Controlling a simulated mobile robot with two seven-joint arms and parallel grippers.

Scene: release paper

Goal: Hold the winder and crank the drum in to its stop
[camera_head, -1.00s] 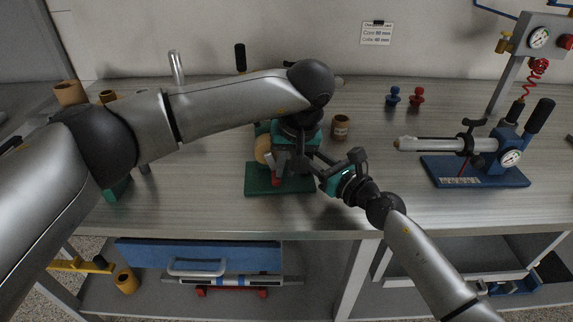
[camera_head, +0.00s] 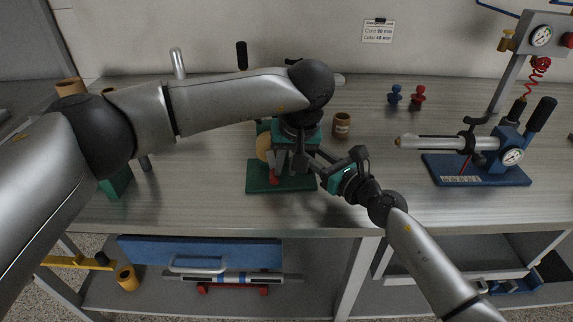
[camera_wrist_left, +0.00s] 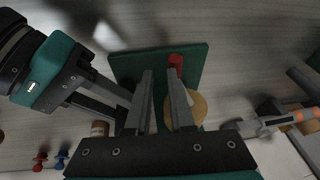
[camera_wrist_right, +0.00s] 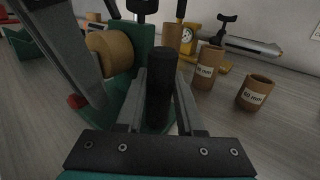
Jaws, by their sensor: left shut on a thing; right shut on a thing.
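The winder stands on a green base (camera_head: 282,187) at the middle of the bench, with a tan drum (camera_head: 263,147) and a small red part (camera_head: 273,176). My left gripper (camera_wrist_left: 164,88) reaches down from above, shut on the winder's frame; its arm hides much of the winder in the head view. My right gripper (camera_wrist_right: 160,88) comes from the right and is shut on the upright black crank handle (camera_wrist_right: 160,95) beside the green frame (camera_wrist_right: 137,45). The drum also shows in the right wrist view (camera_wrist_right: 110,50). I cannot tell how far the drum is wound.
A brown core (camera_head: 341,124) stands just behind my right gripper. Blue (camera_head: 393,96) and red (camera_head: 418,95) knobs stand at the back. A blue-based device with a long bar (camera_head: 475,175) occupies the right. The bench front between is clear.

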